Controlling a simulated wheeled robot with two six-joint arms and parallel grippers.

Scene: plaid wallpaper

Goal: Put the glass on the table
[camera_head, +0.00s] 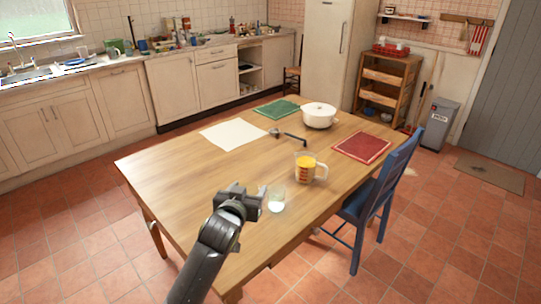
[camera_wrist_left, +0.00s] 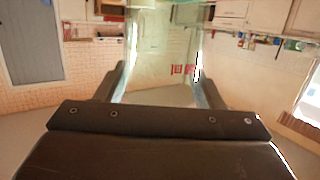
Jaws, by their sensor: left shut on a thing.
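My left gripper (camera_head: 258,196) reaches in from the bottom of the head view, over the near part of the wooden table (camera_head: 190,175). It is shut on a clear drinking glass (camera_head: 277,201), which shows to the right of the gripper with a pale bottom. In the left wrist view the same glass (camera_wrist_left: 165,55) stands between the two dark fingers, large and see-through. I cannot tell whether its base touches the tabletop. My right gripper is not in view.
A measuring jug with orange liquid (camera_head: 306,168) stands just beyond the glass. A red mat (camera_head: 362,147), white pot (camera_head: 319,116), green mat (camera_head: 277,109), white sheet (camera_head: 234,134) and dark-handled item (camera_head: 289,136) lie farther back. A blue chair (camera_head: 384,182) stands at the right. The table's left is clear.

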